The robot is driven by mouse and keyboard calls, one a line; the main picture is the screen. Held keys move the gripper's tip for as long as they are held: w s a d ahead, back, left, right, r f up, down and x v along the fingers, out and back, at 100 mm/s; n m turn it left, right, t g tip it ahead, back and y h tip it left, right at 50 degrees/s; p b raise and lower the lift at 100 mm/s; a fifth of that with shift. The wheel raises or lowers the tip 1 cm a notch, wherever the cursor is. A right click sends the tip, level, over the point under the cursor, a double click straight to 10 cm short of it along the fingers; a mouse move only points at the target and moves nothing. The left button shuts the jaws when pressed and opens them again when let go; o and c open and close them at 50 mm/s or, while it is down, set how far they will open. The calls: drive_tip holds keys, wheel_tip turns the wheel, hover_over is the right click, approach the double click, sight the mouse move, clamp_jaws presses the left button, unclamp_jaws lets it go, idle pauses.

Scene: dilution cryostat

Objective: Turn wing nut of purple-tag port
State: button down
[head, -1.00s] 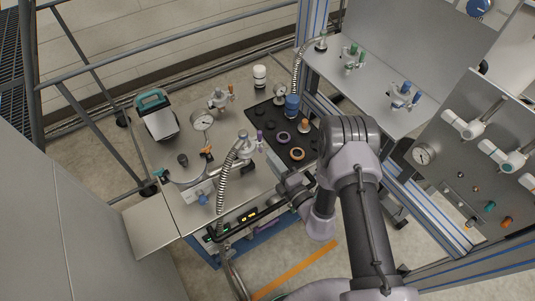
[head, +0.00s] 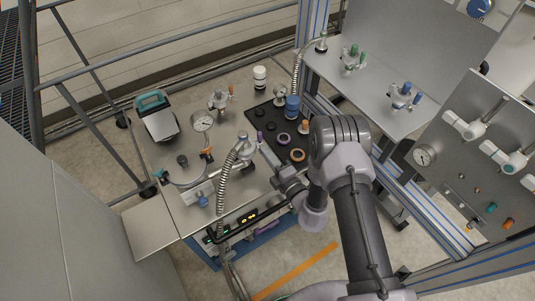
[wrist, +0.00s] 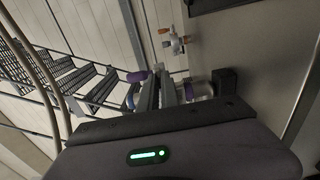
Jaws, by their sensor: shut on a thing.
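The purple-tag port (head: 242,146) is a silvery fitting with a ribbed metal hose, standing on the metal bench. Its purple tag (head: 260,137) shows just right of it, and a purple cap-like piece (wrist: 137,76) shows left of the fingers in the wrist view. My gripper (head: 264,148) reaches in from the lower right to the port's right side. In the wrist view my gripper (wrist: 167,85) has its fingers close together, shut on the wing nut. The nut is mostly hidden by the fingers, so its angle cannot be told.
The ribbed hose (head: 221,190) runs down close by on the left.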

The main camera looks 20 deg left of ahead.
drive_tip(key=shift+n, duration=0.3)
drive_tip(key=shift+n+b, duration=9.45)
drive_tip(key=shift+n, duration=8.05)
